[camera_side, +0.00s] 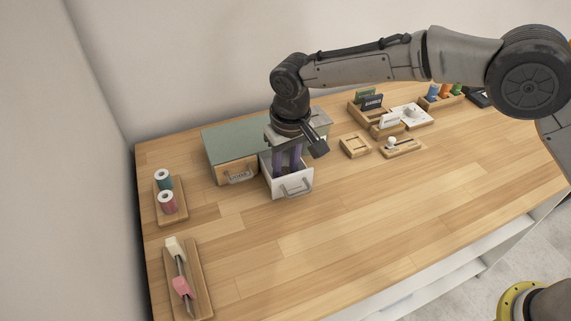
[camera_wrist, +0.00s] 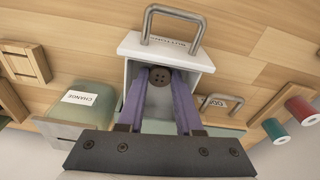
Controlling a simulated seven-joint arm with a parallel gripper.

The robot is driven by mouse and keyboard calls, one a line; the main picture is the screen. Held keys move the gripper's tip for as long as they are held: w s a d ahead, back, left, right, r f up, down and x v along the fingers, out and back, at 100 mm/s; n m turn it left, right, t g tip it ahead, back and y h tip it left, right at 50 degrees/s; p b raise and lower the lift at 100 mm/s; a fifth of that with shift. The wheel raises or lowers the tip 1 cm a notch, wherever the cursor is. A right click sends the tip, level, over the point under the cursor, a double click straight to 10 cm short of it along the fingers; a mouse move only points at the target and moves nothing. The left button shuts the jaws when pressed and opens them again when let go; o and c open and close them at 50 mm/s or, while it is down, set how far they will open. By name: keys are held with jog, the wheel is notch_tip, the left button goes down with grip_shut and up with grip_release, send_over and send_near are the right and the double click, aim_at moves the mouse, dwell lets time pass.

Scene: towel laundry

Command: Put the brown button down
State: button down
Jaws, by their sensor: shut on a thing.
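The brown button (camera_wrist: 159,76) is a dark round disc with holes, seen in the wrist view between my fingertips. My gripper (camera_side: 288,170) points down into the open white drawer (camera_side: 291,186). In the wrist view my gripper (camera_wrist: 160,78) has its two purple fingers shut on the button, inside the drawer's walls. The drawer (camera_wrist: 128,42) has a metal handle and a label that I cannot read fully. I cannot tell whether the button touches the drawer floor. In the side view the button is hidden by the fingers and the drawer front.
A green-topped cabinet (camera_side: 225,137) holds the drawer beside a closed wooden-front drawer (camera_side: 237,172). Thread spools (camera_side: 166,202) stand on a wooden tray at the left. Small wooden holders (camera_side: 355,147) stand to the right. The table front is clear.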

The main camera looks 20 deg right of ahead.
jog(key=c, duration=0.8)
grip_release()
jog(key=shift+f, duration=0.15)
jog(key=shift+c, duration=0.2)
notch_tip(320, 180, up, 12)
jog(key=s, duration=0.1)
jog(key=shift+s, duration=0.25)
jog(key=shift+d, duration=0.1)
